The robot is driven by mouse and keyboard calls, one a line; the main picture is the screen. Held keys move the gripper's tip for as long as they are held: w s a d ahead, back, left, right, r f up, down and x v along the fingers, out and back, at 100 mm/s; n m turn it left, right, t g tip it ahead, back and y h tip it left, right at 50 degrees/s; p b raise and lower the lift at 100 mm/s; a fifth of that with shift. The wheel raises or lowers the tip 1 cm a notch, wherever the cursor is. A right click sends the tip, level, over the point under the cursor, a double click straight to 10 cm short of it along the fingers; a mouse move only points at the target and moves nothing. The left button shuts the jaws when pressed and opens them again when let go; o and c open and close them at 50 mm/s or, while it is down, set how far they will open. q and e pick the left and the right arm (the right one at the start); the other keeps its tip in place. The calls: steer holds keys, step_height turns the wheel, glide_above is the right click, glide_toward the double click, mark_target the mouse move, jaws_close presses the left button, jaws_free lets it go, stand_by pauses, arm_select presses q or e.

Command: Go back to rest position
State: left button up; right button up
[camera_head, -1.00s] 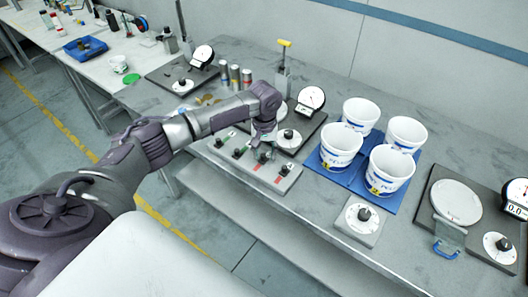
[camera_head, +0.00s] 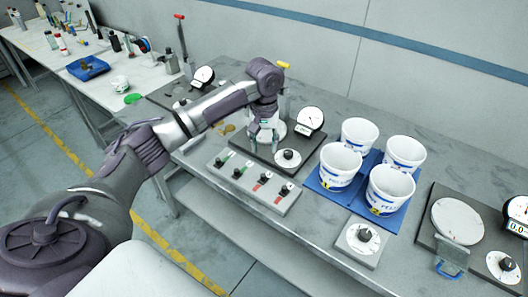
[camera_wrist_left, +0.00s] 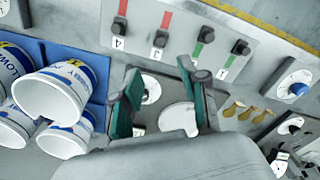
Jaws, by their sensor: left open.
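My left gripper (camera_head: 264,133) is raised above the bench, over the middle scale beside a grey switch panel. In the left wrist view its two green-lined fingers (camera_wrist_left: 164,105) stand apart with nothing between them. The switch panel (camera_head: 246,187) carries several black knobs on green and red marks, and it also shows in the left wrist view (camera_wrist_left: 185,30). The middle scale (camera_head: 304,148) has a round dial and a knob. My arm and gripper partly hide its plate. My right gripper is not in view.
Several white buckets (camera_head: 340,163) stand on blue mats (camera_head: 335,198) right of the gripper. A knob box (camera_head: 358,243) sits at the front edge. Another scale (camera_head: 457,220) is at far right. A blue tray (camera_head: 88,70) lies on the left table.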

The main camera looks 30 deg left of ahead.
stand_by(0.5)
arm_select(q)
steer(key=s+d+f+m, duration=0.1)
steer(key=d+f, duration=0.1)
steer(key=s+d+f+m, duration=0.1)
steer(key=s+d+f, duration=0.1)
steer(key=d+f, duration=0.1)
steer(key=s+d+f+m, duration=0.1)
steer(key=s+d+f, duration=0.1)
steer(key=d+f, duration=0.1)
steer(key=shift+s+f+m+h, duration=0.1)
steer(key=shift+f+m+h, duration=0.05)
steer(key=shift+m+h, duration=0.2)
steer(key=s+d+f+m+t+h, duration=0.1)
steer(key=s+d+f+m+t, duration=0.15)
steer(key=s+d+f, duration=0.45)
steer(key=s+a+r+m+t+y, duration=0.1)
steer(key=s+a+r+m, duration=0.15)
steer(key=s, duration=1.55)
step_height(320, 180, down, 30)
steer(key=s+g+b, duration=0.1)
steer(key=s+b, duration=0.1)
steer(key=b, duration=0.2)
steer(key=s+a+f+g+b, duration=0.1)
steer(key=s+a+f, duration=0.3)
steer(key=s+f, duration=1.2)
step_height(320, 180, down, 3)
steer(key=shift+s+r+y+b, duration=0.15)
steer(key=shift+y+b, duration=0.2)
steer(key=shift+b, duration=0.5)
